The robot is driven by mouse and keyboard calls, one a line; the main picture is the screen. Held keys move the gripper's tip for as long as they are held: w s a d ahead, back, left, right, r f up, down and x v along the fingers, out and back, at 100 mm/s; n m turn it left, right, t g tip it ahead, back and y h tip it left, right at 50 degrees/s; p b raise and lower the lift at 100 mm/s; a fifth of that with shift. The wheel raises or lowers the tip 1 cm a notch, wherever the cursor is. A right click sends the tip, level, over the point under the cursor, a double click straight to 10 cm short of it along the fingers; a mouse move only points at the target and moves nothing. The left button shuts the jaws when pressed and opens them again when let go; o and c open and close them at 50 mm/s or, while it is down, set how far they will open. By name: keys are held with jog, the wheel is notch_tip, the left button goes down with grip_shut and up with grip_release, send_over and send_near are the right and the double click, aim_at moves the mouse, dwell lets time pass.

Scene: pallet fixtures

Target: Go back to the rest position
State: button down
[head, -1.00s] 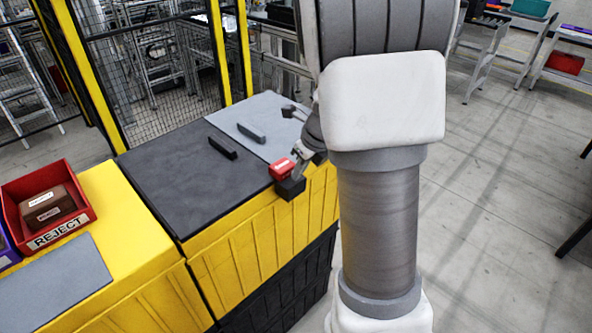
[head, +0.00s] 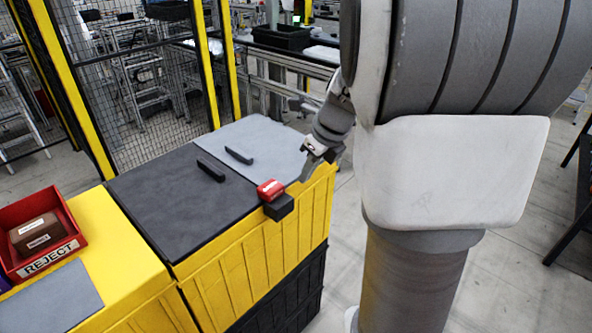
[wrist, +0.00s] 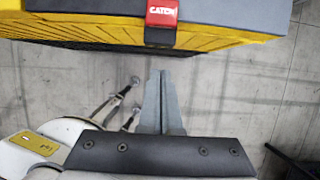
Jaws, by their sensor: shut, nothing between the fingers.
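My gripper (head: 308,172) hangs at the front right corner of the yellow fixture, up and to the right of a red catch (head: 271,189). In the wrist view its two grey fingers (wrist: 162,76) are together with nothing between them. The catch, lettered "CATCH", also shows at the top of the wrist view (wrist: 161,13), beyond the fingertips and apart from them. My arm's large white and grey links fill the right of the head view.
The yellow fixture (head: 235,275) has a dark lid (head: 165,205) and a grey lid (head: 265,140), each with a black handle. A red REJECT bin (head: 68,228) holding a brown box (head: 35,232) stands left. Mesh fencing (head: 140,75) is behind. Floor (wrist: 240,95) shows below the gripper.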

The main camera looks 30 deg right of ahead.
dwell(0.4)
jog(key=s+a+r+n, duration=0.2)
jog(key=s+a+n, duration=0.3)
jog(key=n, duration=0.5)
jog(key=s+a+r+n+t+h, duration=0.1)
jog(key=s+a+n, duration=0.3)
jog(key=n, duration=0.7)
jog(key=s+a+r+n, duration=0.3)
jog(key=s+a+n, duration=0.2)
jog(key=s+n, duration=0.3)
jog(key=n+b, duration=0.1)
jog(key=n, duration=0.2)
jog(key=shift+s+a+h, duration=0.3)
jog(key=shift+s+a, duration=0.05)
